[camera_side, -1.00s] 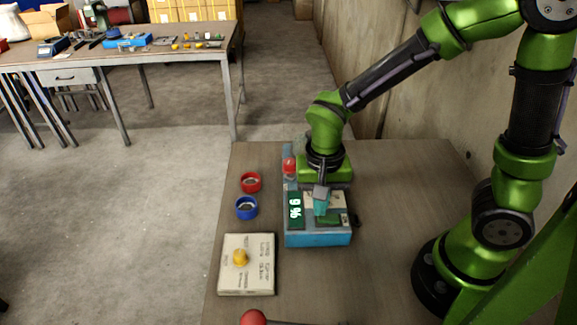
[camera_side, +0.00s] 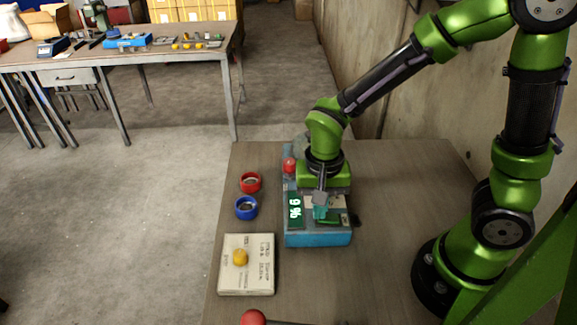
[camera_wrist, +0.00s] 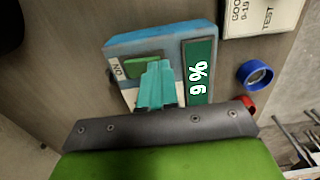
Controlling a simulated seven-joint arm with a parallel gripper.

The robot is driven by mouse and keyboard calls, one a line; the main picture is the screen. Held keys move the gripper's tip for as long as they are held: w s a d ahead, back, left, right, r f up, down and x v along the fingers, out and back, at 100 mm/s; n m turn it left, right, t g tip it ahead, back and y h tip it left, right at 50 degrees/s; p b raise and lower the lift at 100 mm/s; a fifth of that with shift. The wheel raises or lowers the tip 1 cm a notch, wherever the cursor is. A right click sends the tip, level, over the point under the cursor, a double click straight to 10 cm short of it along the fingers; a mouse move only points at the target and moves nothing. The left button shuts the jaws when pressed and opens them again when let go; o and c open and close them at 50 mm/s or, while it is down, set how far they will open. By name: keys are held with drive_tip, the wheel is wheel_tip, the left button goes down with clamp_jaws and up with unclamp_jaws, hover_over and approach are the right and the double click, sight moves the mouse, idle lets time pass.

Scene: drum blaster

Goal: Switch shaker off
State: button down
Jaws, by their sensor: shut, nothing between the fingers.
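The shaker (camera_side: 318,239) is a blue box on the table under my gripper. The fingers hide part of the switch. I cannot tell whether they touch it.
A red ring (camera_side: 250,183) and a blue ring (camera_side: 246,208) lie left of the shaker. A cream box with a yellow button (camera_side: 240,257) is at the front left. A red ball (camera_side: 253,318) shows at the bottom edge. The table's right side is clear.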

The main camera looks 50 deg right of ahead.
drive_tip(key=shift+f, duration=0.2)
drive_tip(key=shift+r, duration=3.05)
drive_tip(key=shift+s+a+f+n, duration=0.1)
drive_tip(key=shift+s+n, duration=0.1)
drive_tip(key=shift+n, duration=0.6)
wheel_tip(320, 180, up, 6)
drive_tip(key=s+d+n+t+y, duration=0.2)
drive_tip(key=d+n+t, duration=0.1)
wheel_tip(320, 180, up, 5)
drive_tip(key=t, duration=0.4)
hover_over(333, 216)
drive_tip(key=s+d, duration=0.2)
drive_tip(key=d, duration=0.1)
drive_tip(key=shift+s+d+r, duration=0.25)
drive_tip(key=shift+r, duration=0.3)
